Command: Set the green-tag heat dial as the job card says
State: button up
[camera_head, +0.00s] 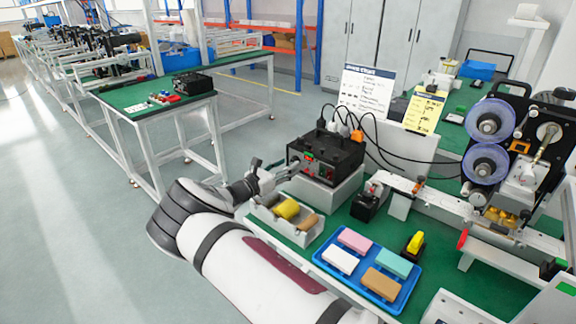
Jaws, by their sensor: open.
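The black control box (338,147) stands on a light grey block at the back of the green bench. Its front shows a small green patch (308,155) at the left, which may be the green tag, with red details and dials too small to read. My gripper (290,170) is open in front of the box's left front. I cannot tell whether it touches a dial, and it hides part of the panel. A yellow card (427,109) and a larger white sheet (367,92) stand behind; their writing is too small to read.
Dark cables and plugs (340,126) rise from the box top. A grey bin (297,232) with yellow and brown pieces stands below my gripper. A blue tray (335,276) of coloured blocks is nearer. A machine with purple reels (490,120) stands right.

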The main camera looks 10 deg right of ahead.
jog(key=shift+w+d, duration=0.35)
jog(key=shift+d, duration=0.2)
grip_shut()
jog(key=shift+m, duration=0.3)
jog(key=m+p, duration=0.1)
jog(key=m, duration=0.9)
jog(key=m+y+p, duration=0.1)
jog(key=m+p, duration=0.1)
jog(key=m, duration=0.8)
jog(key=shift+s+d+t, duration=0.1)
jog(key=shift+s+t, duration=0.05)
jog(key=shift+t, duration=0.15)
jog(key=shift+m, duration=0.3)
